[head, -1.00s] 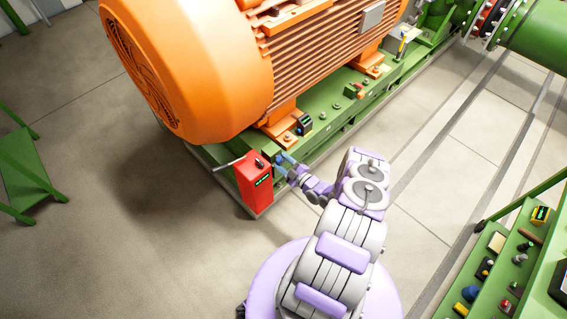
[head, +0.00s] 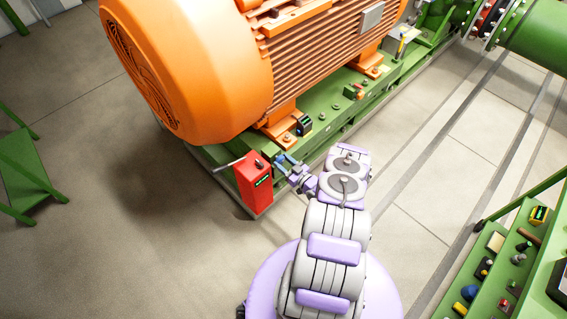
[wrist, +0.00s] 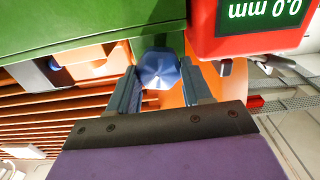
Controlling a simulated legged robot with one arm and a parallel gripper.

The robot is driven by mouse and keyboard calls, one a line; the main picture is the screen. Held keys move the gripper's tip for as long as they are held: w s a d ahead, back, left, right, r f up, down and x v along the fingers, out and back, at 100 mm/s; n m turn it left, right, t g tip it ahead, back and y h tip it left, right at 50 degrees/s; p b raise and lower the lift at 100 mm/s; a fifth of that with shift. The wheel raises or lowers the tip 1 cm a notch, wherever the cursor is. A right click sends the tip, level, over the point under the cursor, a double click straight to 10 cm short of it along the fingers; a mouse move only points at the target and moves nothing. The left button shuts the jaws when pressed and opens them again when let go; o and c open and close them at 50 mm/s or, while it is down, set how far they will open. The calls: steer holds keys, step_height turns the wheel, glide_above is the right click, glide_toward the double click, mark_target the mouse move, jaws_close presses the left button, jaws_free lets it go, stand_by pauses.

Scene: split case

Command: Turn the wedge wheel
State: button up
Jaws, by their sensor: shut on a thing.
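A blue faceted knob (wrist: 160,70), which I take to be the wedge wheel, sits between the two fingers of my gripper in the wrist view. My gripper (wrist: 161,80) is shut on it, one finger on each side. The red box also shows in the wrist view (wrist: 207,45), with an upside-down display (wrist: 263,8) reading 0.0 mm.
The large orange motor (head: 190,65) stands on the green base (head: 330,110) behind my gripper. A grey lever (head: 228,164) sticks out left from the red box. A green bench (head: 478,292) with tools stands at the right. The floor left of the box is clear.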

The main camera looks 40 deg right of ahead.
steer(key=m, duration=0.6)
steer(key=shift+s+d+f+m, duration=0.1)
steer(key=shift+d+f+m, duration=0.1)
steer(key=shift+m, duration=0.1)
steer(key=m, duration=0.5)
steer(key=shift+d, duration=0.1)
steer(key=shift+m, duration=0.4)
steer(key=o, duration=0.8)
steer(key=shift+c, duration=0.2)
steer(key=s+d, duration=0.1)
steer(key=s, duration=1.6)
steer(key=shift+d+b, duration=0.15)
steer(key=shift+b, duration=0.15)
